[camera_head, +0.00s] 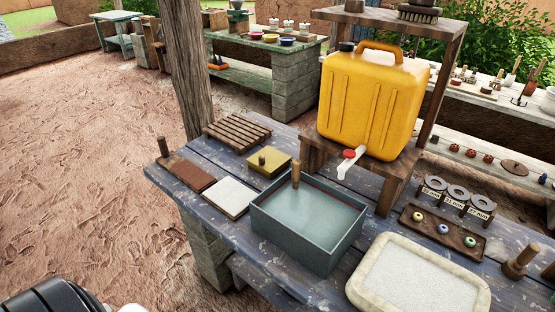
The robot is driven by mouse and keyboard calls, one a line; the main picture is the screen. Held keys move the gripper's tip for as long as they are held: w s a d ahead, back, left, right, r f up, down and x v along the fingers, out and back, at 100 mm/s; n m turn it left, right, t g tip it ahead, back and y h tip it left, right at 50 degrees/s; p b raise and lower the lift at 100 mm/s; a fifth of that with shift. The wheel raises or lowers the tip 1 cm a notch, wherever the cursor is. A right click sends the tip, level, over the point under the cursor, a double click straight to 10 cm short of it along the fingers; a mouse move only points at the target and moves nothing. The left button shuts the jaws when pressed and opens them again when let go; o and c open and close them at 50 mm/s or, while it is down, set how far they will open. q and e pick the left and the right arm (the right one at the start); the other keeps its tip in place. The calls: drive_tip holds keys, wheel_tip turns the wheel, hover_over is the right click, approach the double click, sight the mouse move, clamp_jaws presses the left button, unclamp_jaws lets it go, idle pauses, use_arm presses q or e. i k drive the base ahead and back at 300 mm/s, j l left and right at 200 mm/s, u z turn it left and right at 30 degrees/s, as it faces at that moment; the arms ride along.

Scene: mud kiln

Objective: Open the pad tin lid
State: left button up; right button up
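A flat, square, brass-yellow piece (268,164) with a short wooden knob lies on the blue plank table, behind the grey basin; it looks like the pad tin with its lid down, though I cannot be sure. To its left a flat reddish-brown panel (188,175) with a wooden peg at its far corner lies beside a flat white panel (231,197). I cannot tell whether these two belong to a tin. Neither of my grippers is in view; only dark and white parts of mine show at the bottom left edge.
A grey open basin (262,216) with pale liquid stands mid-table. A yellow jerrycan (372,100) with a tap sits on a wooden stand behind it. A slatted rack (238,132), a pale tray (365,265) and a bead board (440,235) occupy the table. Open ground lies left.

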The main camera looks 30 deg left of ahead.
sight(269, 158)
drive_tip(key=u, duration=1.05)
